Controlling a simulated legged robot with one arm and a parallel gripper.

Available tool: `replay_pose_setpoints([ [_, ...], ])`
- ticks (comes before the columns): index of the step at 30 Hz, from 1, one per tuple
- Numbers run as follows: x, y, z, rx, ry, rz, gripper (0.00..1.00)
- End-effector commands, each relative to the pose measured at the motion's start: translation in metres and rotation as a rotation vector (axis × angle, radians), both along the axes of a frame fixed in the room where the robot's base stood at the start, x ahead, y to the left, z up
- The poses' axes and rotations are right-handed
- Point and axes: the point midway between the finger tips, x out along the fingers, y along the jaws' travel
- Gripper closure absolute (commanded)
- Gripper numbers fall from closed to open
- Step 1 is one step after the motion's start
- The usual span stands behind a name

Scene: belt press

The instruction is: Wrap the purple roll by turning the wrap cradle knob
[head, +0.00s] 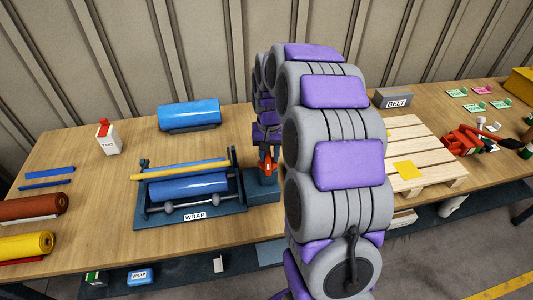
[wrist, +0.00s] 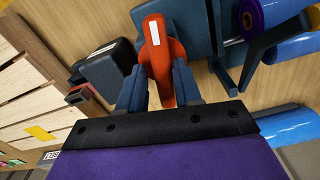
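The wrap cradle (head: 190,216), a dark blue frame labelled WRAP, stands on the bench in the head view. A blue cylinder (head: 190,187) lies in it below a yellow bar (head: 180,169). In the wrist view a purple roll end (wrist: 252,14) with a lighter core shows beside the cradle's side; the rest is cut off. The orange-red knob (wrist: 158,60) with a white stripe is between the fingers of my gripper (wrist: 158,88), which look closed against its sides. In the head view the knob (head: 266,170) is small and partly covered by my arm.
A blue roll (head: 190,115) on a stand and a white TAPE-like box (head: 107,138) stand behind. Brown (head: 30,209) and yellow (head: 25,245) rolls lie at left. A wooden pallet (head: 405,140) with a yellow square and a BELT box (head: 392,98) are at right.

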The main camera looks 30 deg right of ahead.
Motion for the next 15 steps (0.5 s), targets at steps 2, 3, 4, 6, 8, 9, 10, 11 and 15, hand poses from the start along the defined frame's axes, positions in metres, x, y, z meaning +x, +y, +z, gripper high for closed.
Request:
replay_pose_setpoints([
  [2, 0.0000, 0.0019, 0.0003, -0.002, 0.000, 0.000, 0.74],
  [3, -0.0001, 0.0037, 0.0007, -0.004, 0.000, 0.001, 0.78],
  [4, -0.0002, 0.0053, 0.0011, -0.007, 0.000, 0.001, 0.81],
  [6, -0.0005, 0.0068, 0.0017, -0.010, 0.000, 0.002, 0.88],
  [8, -0.0010, 0.0080, 0.0021, -0.012, 0.000, 0.002, 0.93],
  [9, -0.0015, 0.0084, 0.0024, -0.012, 0.000, 0.002, 0.97],
  [10, -0.0017, 0.0083, 0.0025, -0.011, 0.000, 0.002, 1.00],
  [11, -0.0020, 0.0081, 0.0025, -0.010, -0.001, 0.002, 1.00],
  [15, -0.0020, 0.0081, 0.0024, -0.006, 0.000, 0.001, 1.00],
])
